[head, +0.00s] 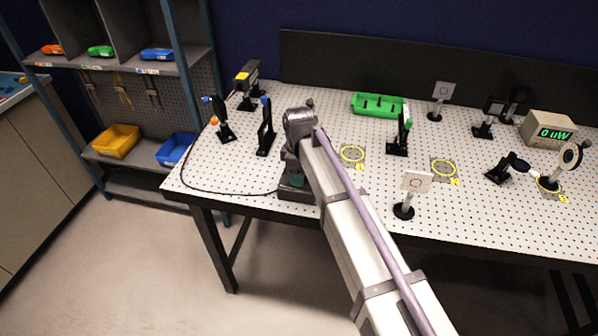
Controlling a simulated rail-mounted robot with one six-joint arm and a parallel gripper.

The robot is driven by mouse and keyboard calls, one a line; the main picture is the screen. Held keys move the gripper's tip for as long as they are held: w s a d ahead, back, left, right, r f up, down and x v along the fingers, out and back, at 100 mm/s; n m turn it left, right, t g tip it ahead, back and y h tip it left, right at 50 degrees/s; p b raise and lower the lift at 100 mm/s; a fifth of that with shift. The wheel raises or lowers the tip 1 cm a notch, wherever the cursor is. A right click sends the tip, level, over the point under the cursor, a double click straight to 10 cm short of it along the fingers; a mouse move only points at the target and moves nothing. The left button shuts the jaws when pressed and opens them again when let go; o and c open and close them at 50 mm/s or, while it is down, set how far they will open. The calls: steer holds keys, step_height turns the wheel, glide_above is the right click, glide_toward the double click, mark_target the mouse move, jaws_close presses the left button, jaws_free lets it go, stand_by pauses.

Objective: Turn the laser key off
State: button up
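A dark box (297,193) with a black cable sits at the front edge of the white perforated table, partly covered by my arm. It looks like the laser's control box, but no key can be made out on it. The cable runs left and back toward a dark, yellow-marked device (246,80) on a post, which looks like the laser. My arm reaches in from the lower right, and its wrist is directly above and behind the box. My gripper's fingers are hidden or too small to make out, so their opening and any contact do not show.
Mounted optics (266,128), a white card on a post (416,182) and a green tray (378,105) stand on the table (330,220). Shelves with coloured bins (117,140) are at the left.

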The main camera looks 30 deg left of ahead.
steer(key=shift+o, duration=0.5)
step_height(320, 180, up, 11)
steer(key=p, duration=1.1)
steer(key=shift+f, duration=0.1)
